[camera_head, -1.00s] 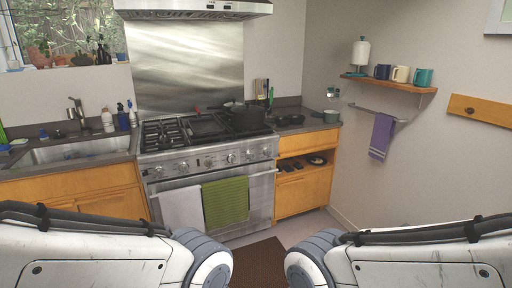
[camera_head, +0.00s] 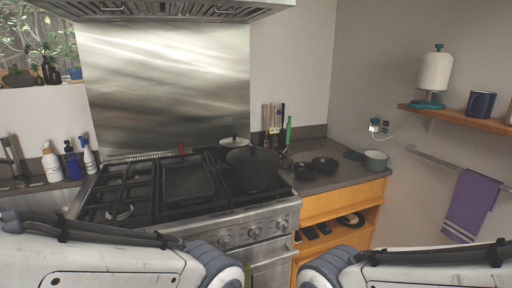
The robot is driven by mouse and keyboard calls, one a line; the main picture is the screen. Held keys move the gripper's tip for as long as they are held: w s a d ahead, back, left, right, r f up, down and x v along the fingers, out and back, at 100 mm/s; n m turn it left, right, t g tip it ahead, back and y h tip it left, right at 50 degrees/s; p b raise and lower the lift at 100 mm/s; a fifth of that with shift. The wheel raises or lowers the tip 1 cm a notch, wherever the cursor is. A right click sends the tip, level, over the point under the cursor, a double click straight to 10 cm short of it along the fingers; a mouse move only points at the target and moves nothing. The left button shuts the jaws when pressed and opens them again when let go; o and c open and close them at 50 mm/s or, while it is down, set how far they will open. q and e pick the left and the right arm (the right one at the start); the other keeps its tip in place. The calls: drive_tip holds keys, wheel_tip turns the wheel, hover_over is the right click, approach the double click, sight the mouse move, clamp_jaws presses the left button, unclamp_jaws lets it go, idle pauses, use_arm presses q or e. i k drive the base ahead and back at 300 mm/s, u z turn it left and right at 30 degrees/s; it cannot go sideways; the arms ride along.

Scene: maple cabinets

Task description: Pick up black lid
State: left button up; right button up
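A round black pot (camera_head: 252,172) stands on the right burners of the stove. Its dark top looks like a black lid (camera_head: 250,157), but it is too dark to tell the lid from the pot clearly. Behind it is a pan with a lighter grey lid (camera_head: 234,141), partly hidden by the black pot. Only links of my two arms show at the bottom of the head view. Neither gripper is in view.
A black griddle (camera_head: 188,178) lies on the middle of the stove (camera_head: 130,196). To the right, the counter (camera_head: 325,180) holds small black bowls (camera_head: 324,164) and a grey-green pot (camera_head: 375,160). A range hood (camera_head: 165,8) overhangs the stove. Bottles (camera_head: 72,162) stand at the left.

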sight(253, 156)
drive_tip(key=i, duration=0.75)
drive_tip(key=z, duration=1.1)
drive_tip(key=i, duration=1.2)
drive_tip(key=u, duration=0.25)
